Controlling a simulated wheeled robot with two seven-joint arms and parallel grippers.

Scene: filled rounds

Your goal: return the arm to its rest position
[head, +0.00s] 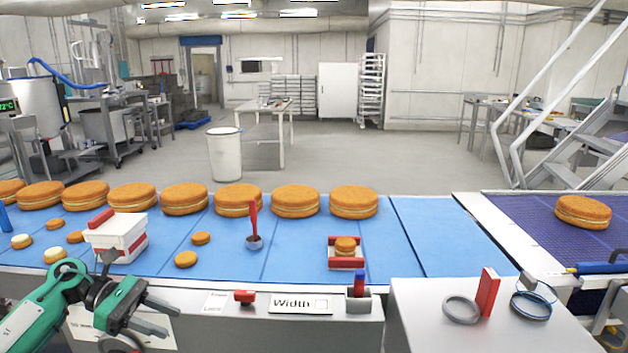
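My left arm, green and dark grey, comes in at the lower left. Its gripper (172,322) is in front of the conveyor's near edge, below a white box with a red handle (116,240). The two fingers point right and stand apart, with nothing seen between them. My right arm and gripper do not show.
Several large filled rounds (184,199) line the blue belt (420,225); smaller ones lie nearer. A red holder (346,263) bears a small round. A grey side table (430,310) carries rings (461,309) and a red block (487,291). Another round (583,212) sits on the purple belt.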

